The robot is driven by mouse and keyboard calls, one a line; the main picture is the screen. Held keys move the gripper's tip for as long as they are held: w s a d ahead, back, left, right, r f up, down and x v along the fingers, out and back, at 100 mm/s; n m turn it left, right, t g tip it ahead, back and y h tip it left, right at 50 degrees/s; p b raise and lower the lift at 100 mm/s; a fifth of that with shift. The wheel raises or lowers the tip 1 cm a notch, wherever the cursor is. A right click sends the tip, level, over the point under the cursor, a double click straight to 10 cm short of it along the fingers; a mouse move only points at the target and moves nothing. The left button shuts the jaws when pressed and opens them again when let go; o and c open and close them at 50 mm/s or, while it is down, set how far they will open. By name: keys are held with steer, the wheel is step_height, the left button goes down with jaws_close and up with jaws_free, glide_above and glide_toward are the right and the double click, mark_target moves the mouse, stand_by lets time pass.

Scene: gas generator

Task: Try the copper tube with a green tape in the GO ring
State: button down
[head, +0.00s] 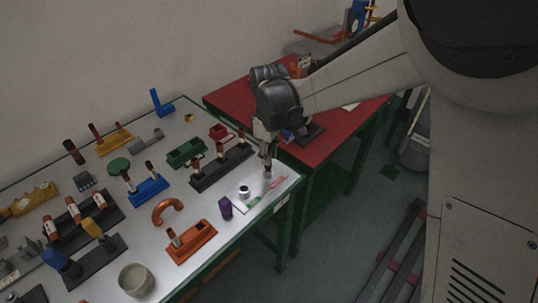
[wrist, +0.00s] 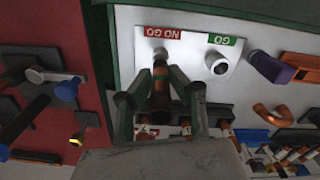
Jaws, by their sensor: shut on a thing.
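My gripper (head: 266,150) points down over the front right corner of the grey table. In the wrist view my gripper (wrist: 158,98) is shut on a copper tube with a dark end and a green tape band (wrist: 160,74). The white gauge plate (wrist: 190,55) carries a red NO GO label (wrist: 163,32) and a green GO label (wrist: 222,40). The GO ring (wrist: 217,62) is a white cylinder with a dark hole and stands empty. The tube's end is by the NO GO ring (wrist: 160,52), beside the GO ring; I cannot tell if they touch.
A purple block (head: 225,208) stands close to the plate. An orange holder (head: 192,241), a copper bend (head: 167,211) and a black rack with tubes (head: 222,166) stand nearby. A red table (head: 350,126) lies behind. The grey table's edge is close to the plate.

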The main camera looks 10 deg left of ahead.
steer(key=shift+f, duration=0.25)
stand_by(0.4)
steer(key=shift+f+b, duration=0.35)
steer(key=shift+b, duration=0.1)
steer(key=shift+f, duration=0.1)
steer(key=shift+r, duration=0.25)
steer(key=shift+r, duration=0.45)
stand_by(1.5)
steer(key=shift+f+b, duration=0.6)
steer(key=shift+f, duration=0.1)
steer(key=shift+r, duration=0.1)
stand_by(0.5)
steer(key=shift+r+p, duration=0.3)
steer(key=shift+r, duration=0.3)
